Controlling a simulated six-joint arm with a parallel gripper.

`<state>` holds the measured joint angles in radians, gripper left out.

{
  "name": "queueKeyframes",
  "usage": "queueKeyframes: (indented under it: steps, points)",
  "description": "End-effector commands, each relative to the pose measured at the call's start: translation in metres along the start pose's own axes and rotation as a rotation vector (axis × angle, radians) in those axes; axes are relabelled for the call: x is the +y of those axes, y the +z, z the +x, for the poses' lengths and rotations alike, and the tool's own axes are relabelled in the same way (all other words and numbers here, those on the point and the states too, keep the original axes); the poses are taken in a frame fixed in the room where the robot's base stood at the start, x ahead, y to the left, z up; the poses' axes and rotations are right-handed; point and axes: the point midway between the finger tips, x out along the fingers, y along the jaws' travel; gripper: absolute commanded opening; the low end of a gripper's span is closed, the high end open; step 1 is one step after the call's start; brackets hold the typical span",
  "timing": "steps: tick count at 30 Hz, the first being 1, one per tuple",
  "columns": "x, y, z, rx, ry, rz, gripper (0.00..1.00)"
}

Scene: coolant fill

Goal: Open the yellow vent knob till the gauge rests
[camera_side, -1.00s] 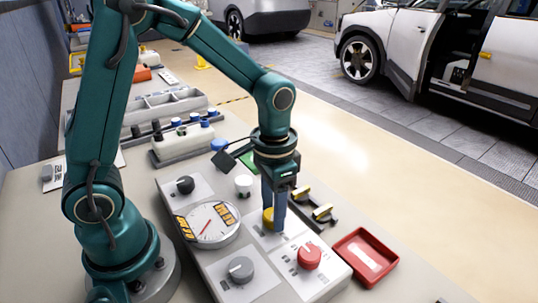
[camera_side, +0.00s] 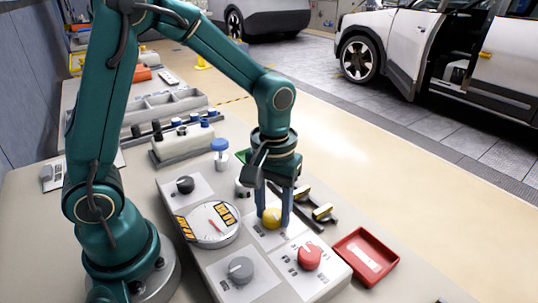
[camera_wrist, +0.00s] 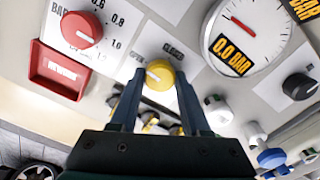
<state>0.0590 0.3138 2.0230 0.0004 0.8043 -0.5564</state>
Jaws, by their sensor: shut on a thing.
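The yellow vent knob (camera_side: 271,222) sits on a white plate of the grey panel. My gripper (camera_side: 273,213) points down over it, with one finger on each side, shut on the knob. In the wrist view the yellow knob (camera_wrist: 160,72) shows between the two fingertips, with a pale pointer line on its top. The round gauge (camera_side: 213,226) is left of the knob. In the wrist view the gauge (camera_wrist: 247,28) has a red needle and an orange readout of 0.0 BAR.
A red knob (camera_side: 309,257), a grey knob (camera_side: 241,270) and a black knob (camera_side: 185,184) stand on the same panel. A red tray (camera_side: 365,259) lies to the right. A blue-topped part (camera_side: 220,147) stands behind. Black bars with yellow parts (camera_side: 322,212) lie right of my gripper.

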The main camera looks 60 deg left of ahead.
Motion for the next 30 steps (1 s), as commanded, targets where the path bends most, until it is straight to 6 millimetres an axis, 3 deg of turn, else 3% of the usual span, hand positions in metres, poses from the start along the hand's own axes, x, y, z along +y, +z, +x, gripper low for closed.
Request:
queueKeyframes:
  steps: [15, 16, 18, 30]
  points:
    - [-0.0002, 0.001, -0.0007, -0.004, -0.001, -0.018, 0.0]
    - [-0.0002, 0.0009, -0.0007, -0.003, -0.001, -0.017, 0.58]
    - [-0.0001, 0.0008, -0.0006, -0.003, -0.001, -0.017, 0.77]
    - [0.0005, -0.0005, -0.0081, 0.002, 0.002, -0.016, 0.77]
